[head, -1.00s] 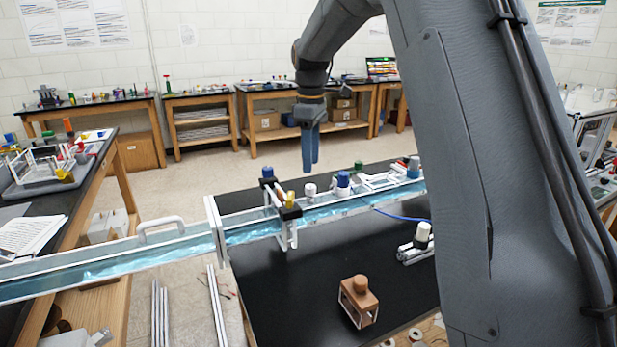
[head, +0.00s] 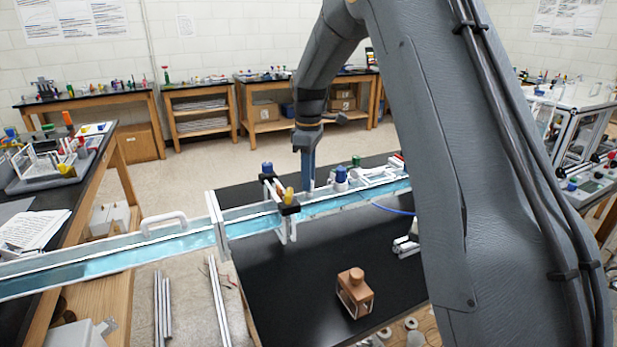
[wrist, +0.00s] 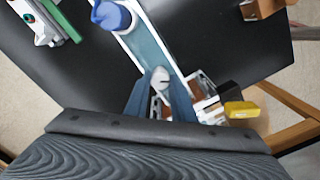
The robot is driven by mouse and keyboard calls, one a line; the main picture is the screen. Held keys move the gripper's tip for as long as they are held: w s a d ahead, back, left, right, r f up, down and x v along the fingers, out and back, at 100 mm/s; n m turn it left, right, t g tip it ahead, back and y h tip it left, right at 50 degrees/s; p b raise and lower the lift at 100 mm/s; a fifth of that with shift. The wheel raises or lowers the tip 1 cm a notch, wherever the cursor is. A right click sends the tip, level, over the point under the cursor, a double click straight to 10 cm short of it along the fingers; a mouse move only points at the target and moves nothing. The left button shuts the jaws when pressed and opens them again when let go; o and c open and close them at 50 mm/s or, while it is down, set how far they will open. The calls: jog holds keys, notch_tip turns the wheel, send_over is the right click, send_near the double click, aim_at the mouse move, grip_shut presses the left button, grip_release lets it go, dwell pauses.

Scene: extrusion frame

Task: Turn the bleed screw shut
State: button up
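My gripper (head: 308,172) points straight down over the clear water channel (head: 330,204), with its two blue fingers lowered. In the wrist view my gripper (wrist: 162,84) has its fingers apart, one on each side of a small white round knob (wrist: 160,77), which looks like the bleed screw. I see no clear grip on it. In the head view the fingers hide this knob. A white cylinder with a blue cap (head: 341,175) stands just right of the fingers; it also shows in the wrist view (wrist: 110,16).
A black clamp with a yellow knob (head: 289,196) and a blue knob (head: 267,168) straddles the channel just left of the fingers. A brown block (head: 354,290) stands on the black table (head: 290,275). A green-capped part (head: 356,160) is behind. The table's front middle is clear.

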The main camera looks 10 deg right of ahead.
grip_shut()
jog(key=m, duration=0.6)
jog(key=shift+b, duration=0.35)
jog(key=m, duration=0.6)
jog(key=shift+w+r, duration=0.1)
jog(key=shift+c, duration=2.2)
grip_release()
jog(key=shift+m, duration=0.3)
grip_shut()
jog(key=o, duration=1.1)
grip_release()
jog(key=shift+c, duration=0.2)
